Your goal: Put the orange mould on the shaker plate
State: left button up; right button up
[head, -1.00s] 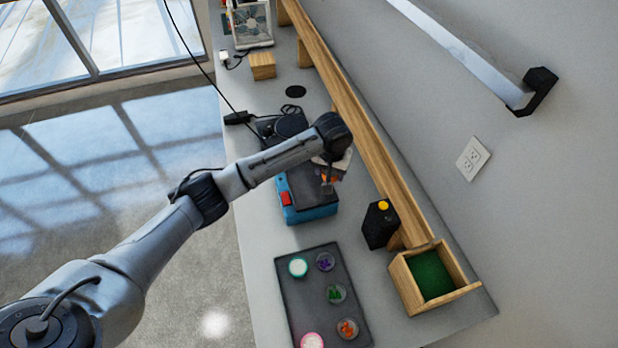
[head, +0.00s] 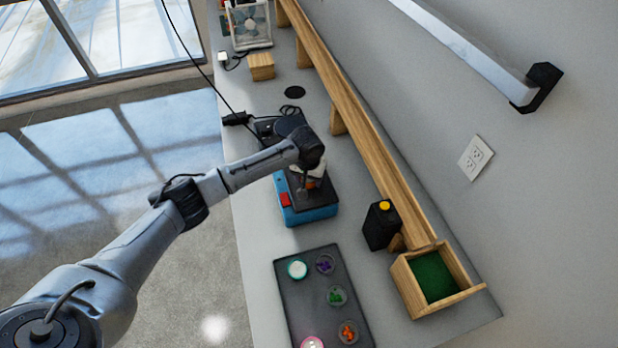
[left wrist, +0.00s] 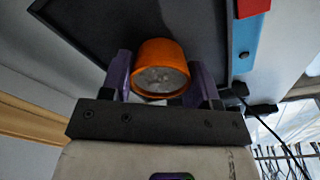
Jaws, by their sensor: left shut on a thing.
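The shaker is a blue box with a red switch (head: 285,199) and a dark flat plate (head: 326,196) on top. It stands on the bench in the middle of the head view. My left gripper (head: 304,194) is over this plate, pointing down. In the left wrist view its purple fingers (left wrist: 160,78) are shut on the orange mould (left wrist: 161,52), a short round cup, one finger on each side. The dark plate (left wrist: 85,28) shows behind the mould there. I cannot tell whether the mould touches it. In the head view my wrist mostly hides the mould. My right gripper is out of view.
A dark tray (head: 301,304) with several small coloured dishes lies nearer on the bench. A black bottle with a yellow cap (head: 381,226) and a wooden box (head: 408,287) with a green inside stand to the right. A wooden rail (head: 352,105) runs along the wall.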

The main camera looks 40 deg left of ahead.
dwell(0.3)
pick_arm(q)
jog(key=o, duration=0.9)
jog(key=shift+f, duration=0.1)
jog(key=shift+o, duration=0.2)
